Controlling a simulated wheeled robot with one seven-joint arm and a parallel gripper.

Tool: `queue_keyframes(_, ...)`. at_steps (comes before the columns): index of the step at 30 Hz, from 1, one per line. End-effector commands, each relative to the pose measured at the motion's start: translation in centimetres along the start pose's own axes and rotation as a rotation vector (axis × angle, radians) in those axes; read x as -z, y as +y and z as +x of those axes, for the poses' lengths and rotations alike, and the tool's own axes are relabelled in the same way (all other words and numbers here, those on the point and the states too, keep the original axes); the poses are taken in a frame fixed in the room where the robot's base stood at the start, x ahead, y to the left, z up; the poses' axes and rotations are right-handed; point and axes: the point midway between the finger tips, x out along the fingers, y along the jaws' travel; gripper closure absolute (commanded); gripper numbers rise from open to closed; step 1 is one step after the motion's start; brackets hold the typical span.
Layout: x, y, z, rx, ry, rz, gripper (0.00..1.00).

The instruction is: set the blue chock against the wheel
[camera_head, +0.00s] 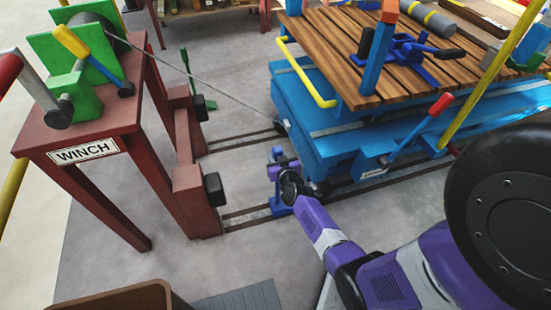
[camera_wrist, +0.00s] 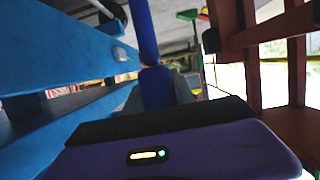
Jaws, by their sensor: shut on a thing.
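The blue chock (camera_head: 279,207) is upright at the rail in front of the blue cart (camera_head: 335,150), in the head view. My gripper (camera_head: 281,165) is shut on its upper part. In the wrist view the blue chock (camera_wrist: 156,88) sits between the fingers of my gripper (camera_wrist: 160,95), with a blue bar rising beyond it. The cart's near end is just right of the chock in the head view. The wheel is mostly hidden under the cart and behind my wrist, so I cannot tell whether the chock touches it.
A red winch stand (camera_head: 120,140) is at the left, its cable (camera_head: 200,82) running to the cart. Black-padded red buffer posts (camera_head: 190,190) face the cart across the rails (camera_head: 245,215). A brown bin (camera_head: 120,300) is at the front left. A red-tipped lever (camera_head: 425,125) juts from the cart.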

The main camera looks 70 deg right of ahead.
Motion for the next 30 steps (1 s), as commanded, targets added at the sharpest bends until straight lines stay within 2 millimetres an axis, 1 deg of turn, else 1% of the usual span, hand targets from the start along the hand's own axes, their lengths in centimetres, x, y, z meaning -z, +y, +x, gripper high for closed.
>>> queue_keyframes(1, 0.3, 0.0, 0.2, -0.002, 0.008, -0.001, 1.0)
queue_keyframes(7, 0.4, 0.0, 0.1, -0.002, 0.008, -0.001, 1.0)
queue_keyframes(12, 0.0, 0.1, 0.2, -0.002, 0.007, -0.001, 1.0)
queue_keyframes(13, -0.3, 0.0, 0.1, -0.001, 0.001, 0.0, 0.65)
queue_keyframes(15, -0.2, 0.0, 0.1, -0.001, 0.001, 0.0, 0.52)
queue_keyframes(16, -0.2, 0.1, 0.1, -0.001, 0.001, 0.0, 0.47)
queue_keyframes(25, -0.2, 0.0, 0.1, -0.001, 0.001, 0.0, 0.47)
queue_keyframes(28, 0.2, 0.0, 0.0, -0.001, 0.001, 0.001, 0.47)
queue_keyframes(30, 0.2, 0.0, -0.9, 0.0, -0.001, 0.0, 0.47)
